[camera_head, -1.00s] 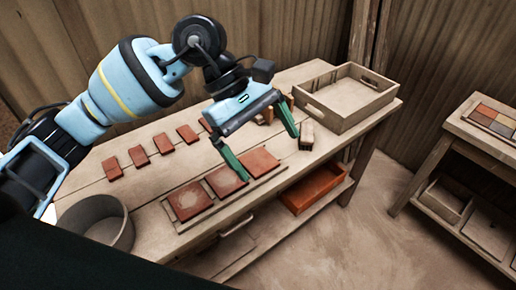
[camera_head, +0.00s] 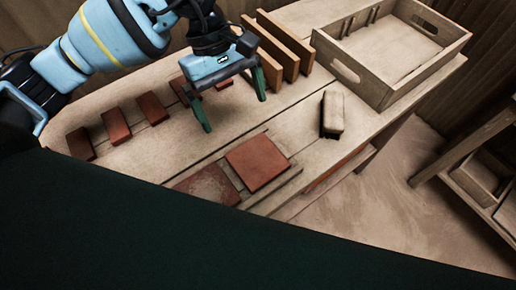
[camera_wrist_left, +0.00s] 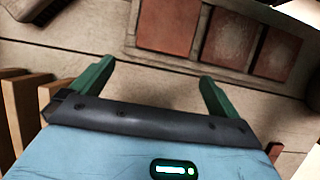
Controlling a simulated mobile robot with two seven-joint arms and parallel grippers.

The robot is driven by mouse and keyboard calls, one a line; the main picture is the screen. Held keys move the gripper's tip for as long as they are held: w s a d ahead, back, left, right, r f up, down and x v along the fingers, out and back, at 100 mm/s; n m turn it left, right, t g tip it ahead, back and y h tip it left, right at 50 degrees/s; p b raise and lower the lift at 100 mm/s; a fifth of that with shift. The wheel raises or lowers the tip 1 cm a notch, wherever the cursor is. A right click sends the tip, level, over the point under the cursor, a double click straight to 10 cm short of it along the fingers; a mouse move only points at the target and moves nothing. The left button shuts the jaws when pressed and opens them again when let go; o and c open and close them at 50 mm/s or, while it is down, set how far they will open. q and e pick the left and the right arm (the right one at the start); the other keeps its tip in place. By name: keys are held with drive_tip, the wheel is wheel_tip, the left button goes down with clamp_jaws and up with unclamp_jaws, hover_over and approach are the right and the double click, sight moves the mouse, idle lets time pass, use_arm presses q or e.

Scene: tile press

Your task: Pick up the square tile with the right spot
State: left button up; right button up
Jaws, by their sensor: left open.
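Square reddish tiles lie in a low wooden tray (camera_head: 283,188). In the head view, the right tile (camera_head: 257,162) looks mostly plain, and the tile beside it (camera_head: 208,186) has a pale, dusty patch and is cut off by a dark shape. The left wrist view shows three: a fairly plain one (camera_wrist_left: 168,24), a middle one with a pale blotch (camera_wrist_left: 229,38), and a paler-marked one (camera_wrist_left: 277,54). Spot details are too blurred to compare surely. My left gripper (camera_head: 232,112) is open and empty, behind the tray in the head view, apart from the tiles.
Several small reddish bricks (camera_head: 115,124) lie in a row behind. Upright wooden boards (camera_head: 277,46) stand beyond the gripper. Bare tabletop lies between bricks and tray.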

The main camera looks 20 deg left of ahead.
sight(246, 145)
use_arm(q)
drive_tip(key=x, duration=0.2)
drive_tip(key=shift+s+d+f, duration=0.15)
drive_tip(key=shift+f, duration=0.05)
drive_tip(key=shift+s+p+x, duration=0.1)
drive_tip(key=shift+p+x, duration=0.2)
drive_tip(key=shift+x, duration=1)
drive_tip(key=shift+s+p+x, duration=0.15)
drive_tip(key=shift+p+x, duration=0.1)
drive_tip(key=shift+x, duration=1.1)
drive_tip(key=shift+r, duration=0.1)
drive_tip(key=c, duration=0.9)
